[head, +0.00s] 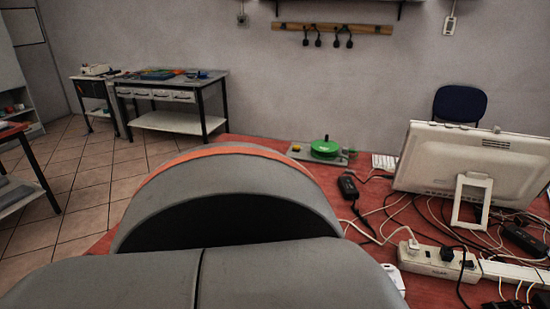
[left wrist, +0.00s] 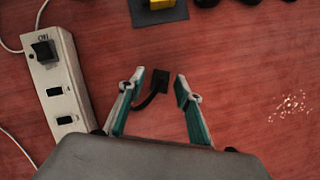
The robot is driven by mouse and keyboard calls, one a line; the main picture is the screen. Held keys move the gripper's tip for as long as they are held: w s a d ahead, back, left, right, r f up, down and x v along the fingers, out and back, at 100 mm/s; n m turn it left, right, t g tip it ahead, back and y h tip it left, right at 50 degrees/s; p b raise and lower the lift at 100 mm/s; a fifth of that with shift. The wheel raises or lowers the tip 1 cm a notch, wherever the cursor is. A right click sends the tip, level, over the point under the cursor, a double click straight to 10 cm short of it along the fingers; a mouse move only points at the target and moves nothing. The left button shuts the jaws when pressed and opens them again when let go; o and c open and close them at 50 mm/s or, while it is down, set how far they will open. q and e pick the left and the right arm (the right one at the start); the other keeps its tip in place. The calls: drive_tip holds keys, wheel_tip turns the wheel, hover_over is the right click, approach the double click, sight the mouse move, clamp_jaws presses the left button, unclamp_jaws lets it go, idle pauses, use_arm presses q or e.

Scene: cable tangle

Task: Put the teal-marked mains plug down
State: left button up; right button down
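In the left wrist view a small black plug (left wrist: 158,78) with a black cable lies on or just above the red tabletop; I cannot tell which. No teal mark shows on it. My left gripper (left wrist: 160,79) has its teal and white fingers spread on either side of the plug, with a gap at each side. In the head view my own grey arm hides the left gripper and this plug. My right gripper is in neither view.
A white power strip (left wrist: 62,85) lies left of the gripper. The head view shows a white power strip (head: 432,261), tangled cables, a black adapter (head: 348,187), a monitor (head: 470,160) and a green disc (head: 325,148). Tabletop right of the gripper is mostly clear.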

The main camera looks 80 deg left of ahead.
use_arm(q)
drive_tip(key=shift+r+p, duration=0.35)
drive_tip(key=v, duration=1.1)
drive_tip(key=shift+w+r, duration=0.15)
drive_tip(key=shift+r, duration=0.2)
drive_tip(key=shift+a, duration=0.15)
